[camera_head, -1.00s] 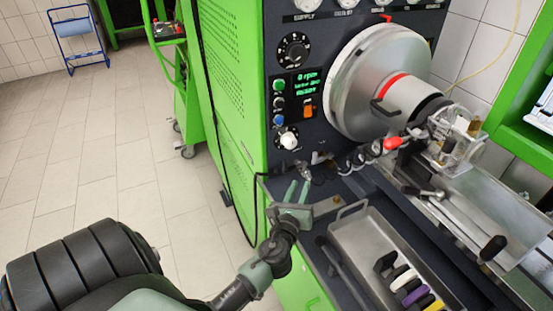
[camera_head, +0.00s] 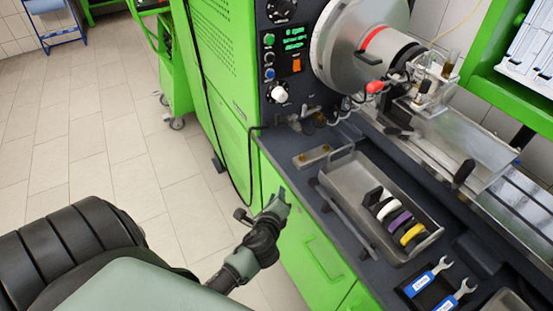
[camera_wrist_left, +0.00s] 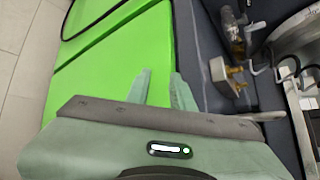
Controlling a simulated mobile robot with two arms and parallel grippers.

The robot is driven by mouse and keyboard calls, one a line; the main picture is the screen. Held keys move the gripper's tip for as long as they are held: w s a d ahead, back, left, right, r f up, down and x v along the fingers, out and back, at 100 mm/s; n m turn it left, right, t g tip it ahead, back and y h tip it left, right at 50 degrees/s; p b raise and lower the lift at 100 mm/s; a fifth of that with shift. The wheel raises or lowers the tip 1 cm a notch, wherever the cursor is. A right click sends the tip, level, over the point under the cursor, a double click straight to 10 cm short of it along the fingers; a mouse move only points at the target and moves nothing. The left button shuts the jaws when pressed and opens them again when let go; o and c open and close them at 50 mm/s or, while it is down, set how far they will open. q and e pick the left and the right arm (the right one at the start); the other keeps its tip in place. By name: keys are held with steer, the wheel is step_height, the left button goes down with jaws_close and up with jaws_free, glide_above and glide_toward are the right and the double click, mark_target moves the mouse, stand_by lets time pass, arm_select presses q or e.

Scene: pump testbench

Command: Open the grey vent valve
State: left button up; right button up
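A small metal block with brass fittings (camera_head: 312,156) sits near the bench's left edge, below the control panel. It shows larger in the left wrist view (camera_wrist_left: 228,76), beside more fittings (camera_wrist_left: 232,32). I cannot tell for certain which part is the grey vent valve. My left gripper (camera_head: 281,197) is in front of the green cabinet, below and left of the block and apart from it. In the left wrist view its two fingers (camera_wrist_left: 160,84) are spread with nothing between them. My right gripper is not in view.
A metal tray (camera_head: 345,178) with several coloured rings stands on the dark bench, right of the block. Wrenches (camera_head: 428,277) lie at the bench front. A black cable (camera_head: 250,165) hangs down the cabinet side. The tiled floor (camera_head: 110,150) at left is clear.

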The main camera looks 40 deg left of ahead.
arm_select(q)
steer(key=shift+s+d+f, duration=0.1)
steer(key=shift+d+f, duration=0.05)
steer(key=shift+f, duration=0.35)
steer(key=shift+s+d+f, duration=0.1)
steer(key=shift+f, duration=0.4)
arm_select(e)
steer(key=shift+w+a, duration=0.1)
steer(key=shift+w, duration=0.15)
